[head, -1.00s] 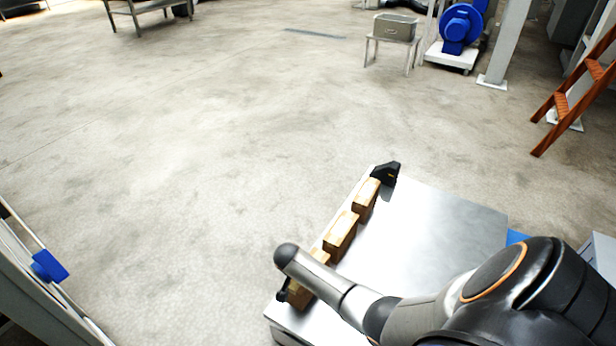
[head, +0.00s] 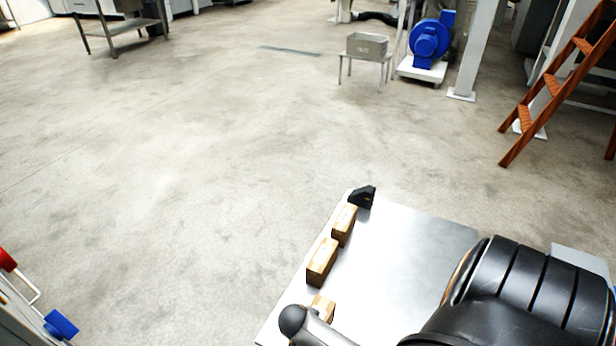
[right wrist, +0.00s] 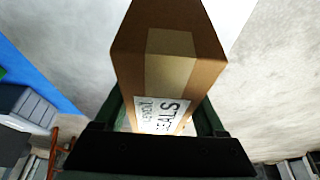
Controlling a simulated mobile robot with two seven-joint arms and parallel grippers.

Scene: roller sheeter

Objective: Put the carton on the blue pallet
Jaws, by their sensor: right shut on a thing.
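A brown cardboard carton (right wrist: 205,50) with a lighter tape strip and a white printed label fills the upper middle of the right wrist view. My right gripper (right wrist: 163,112) is shut on it, with one dark finger on each side. The carton and this gripper do not show in the head view, where only part of my arm is seen at the lower right. A flat blue surface (right wrist: 38,72) lies at the left of the right wrist view; I cannot tell whether it is the blue pallet. My left gripper is not in view.
An orange ladder (head: 548,90) stands at the right.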

